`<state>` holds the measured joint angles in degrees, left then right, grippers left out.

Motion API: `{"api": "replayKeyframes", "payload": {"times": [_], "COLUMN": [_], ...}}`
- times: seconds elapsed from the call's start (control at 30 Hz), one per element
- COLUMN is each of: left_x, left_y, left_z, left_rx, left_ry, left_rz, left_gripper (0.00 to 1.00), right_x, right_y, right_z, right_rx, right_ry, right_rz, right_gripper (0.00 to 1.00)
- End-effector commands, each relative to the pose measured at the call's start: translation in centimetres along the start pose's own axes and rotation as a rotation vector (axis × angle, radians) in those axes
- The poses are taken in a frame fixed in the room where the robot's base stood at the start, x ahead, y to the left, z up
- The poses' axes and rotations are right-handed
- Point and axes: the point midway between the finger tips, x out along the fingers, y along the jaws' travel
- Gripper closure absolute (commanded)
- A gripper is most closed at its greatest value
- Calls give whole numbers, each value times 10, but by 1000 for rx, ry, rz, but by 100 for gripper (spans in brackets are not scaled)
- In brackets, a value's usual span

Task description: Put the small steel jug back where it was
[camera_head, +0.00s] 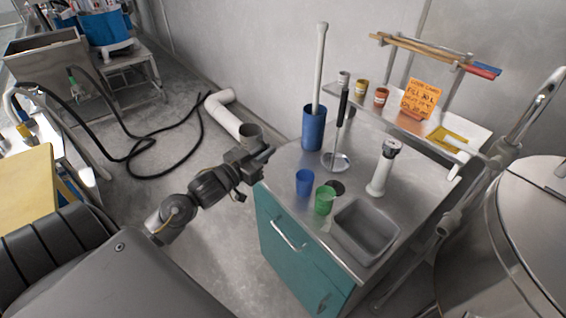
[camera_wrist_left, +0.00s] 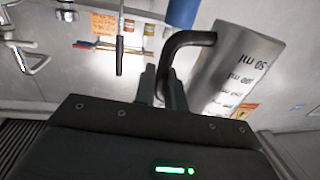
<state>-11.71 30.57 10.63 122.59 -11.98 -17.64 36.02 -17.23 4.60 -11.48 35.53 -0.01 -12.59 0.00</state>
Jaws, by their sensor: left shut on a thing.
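The small steel jug (camera_head: 250,133) is held by my left gripper (camera_head: 258,158) just off the left edge of the steel worktop (camera_head: 283,168). In the left wrist view the jug (camera_wrist_left: 236,72) shows measuring marks on its side, and its dark handle (camera_wrist_left: 178,52) is between the fingers of my left gripper (camera_wrist_left: 163,85). The jug's contents cannot be seen. My right gripper is out of view.
On the worktop stand a blue cup (camera_head: 304,183), a green cup (camera_head: 325,200), a tall blue container (camera_head: 313,128), a white-and-dark upright device (camera_head: 382,170) and a grey basin (camera_head: 365,232). A shelf (camera_head: 345,92) with small jars is behind.

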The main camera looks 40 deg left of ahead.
Motion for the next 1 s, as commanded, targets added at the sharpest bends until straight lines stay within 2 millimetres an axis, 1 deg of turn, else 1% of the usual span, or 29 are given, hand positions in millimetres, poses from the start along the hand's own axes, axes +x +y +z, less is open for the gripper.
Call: {"api": "replayKeyframes", "payload": {"times": [0.03,0.2,0.3,0.4,0.5,0.6,0.77,0.83,0.87,1.0], "left_x": [14,57,72,85,94,98,100,103,106,105], "left_y": [-2,-6,-7,-8,-9,-10,-10,-10,-10,-10], "left_z": [2,21,43,59,69,75,77,81,84,103], "left_rx": [-3,-3,-3,-1,0,0,2,1,1,0], "left_ry": [5,3,0,1,3,3,4,2,2,0], "left_rz": [-1,-2,-2,-1,-1,-1,0,-1,-1,-1], "left_gripper": [100,100,100,100,100,100,100,100,100,100], "right_x": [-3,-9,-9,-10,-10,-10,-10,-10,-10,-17], "right_y": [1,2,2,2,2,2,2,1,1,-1], "right_z": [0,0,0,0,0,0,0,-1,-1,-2], "right_rx": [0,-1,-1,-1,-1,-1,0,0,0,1], "right_ry": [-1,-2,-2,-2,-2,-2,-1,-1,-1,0], "right_rz": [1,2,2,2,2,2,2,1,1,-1], "right_gripper": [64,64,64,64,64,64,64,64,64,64]}}
